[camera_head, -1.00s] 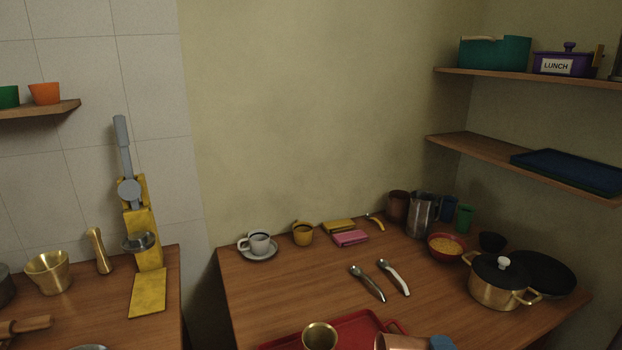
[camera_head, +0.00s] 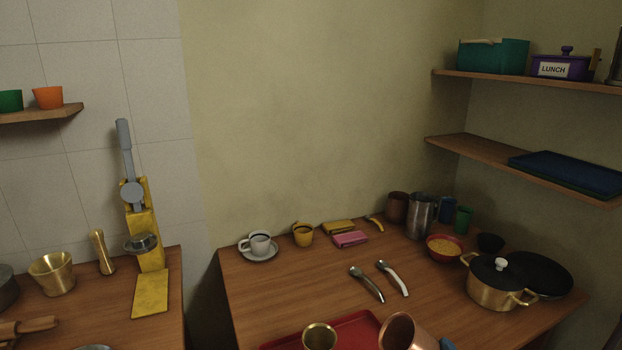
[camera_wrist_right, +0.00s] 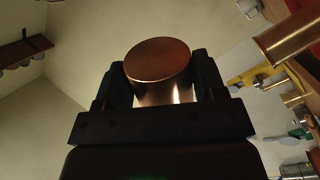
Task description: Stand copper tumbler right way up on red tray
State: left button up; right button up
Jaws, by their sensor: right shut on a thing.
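The copper tumbler (camera_head: 402,334) is at the bottom edge of the head view, over the right part of the red tray (camera_head: 356,327). It is tilted, with its open mouth facing up and to the left. My right gripper (camera_wrist_right: 159,66) is shut on the tumbler, which sits between its two black fingers in the right wrist view (camera_wrist_right: 157,58); there its flat copper end faces the camera. The tumbler's lower part is cut off in the head view, so I cannot tell its gap to the tray. My left gripper is not in view.
A brass cup (camera_head: 319,337) stands on the tray left of the tumbler. Two metal-and-handled utensils (camera_head: 380,281) lie behind the tray. A brass pot (camera_head: 495,283) and a red bowl (camera_head: 444,247) stand to the right. The table's middle left is clear.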

jog(key=n, duration=0.2)
jog(key=n+p, duration=0.1)
jog(key=n, duration=0.3)
jog(key=shift+r+p, duration=0.25)
jog(key=shift+p, duration=0.15)
jog(key=n, duration=0.2)
jog(key=shift+f+n, duration=0.1)
jog(key=shift+n, duration=0.2)
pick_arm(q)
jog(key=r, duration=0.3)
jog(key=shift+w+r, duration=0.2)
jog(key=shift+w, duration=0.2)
pick_arm(e)
jog(key=shift+f, duration=0.1)
jog(key=n+p, duration=0.2)
jog(key=n, duration=0.4)
jog(key=shift+r+p, duration=0.2)
jog(key=shift+p, duration=0.2)
jog(key=n, duration=0.2)
jog(key=shift+f+n+p, duration=0.1)
jog(key=shift+n+p, duration=0.3)
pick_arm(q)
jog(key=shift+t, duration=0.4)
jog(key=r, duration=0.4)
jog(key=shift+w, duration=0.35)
pick_arm(e)
jog(key=shift+f+n, duration=0.1)
jog(key=shift+n, duration=0.2)
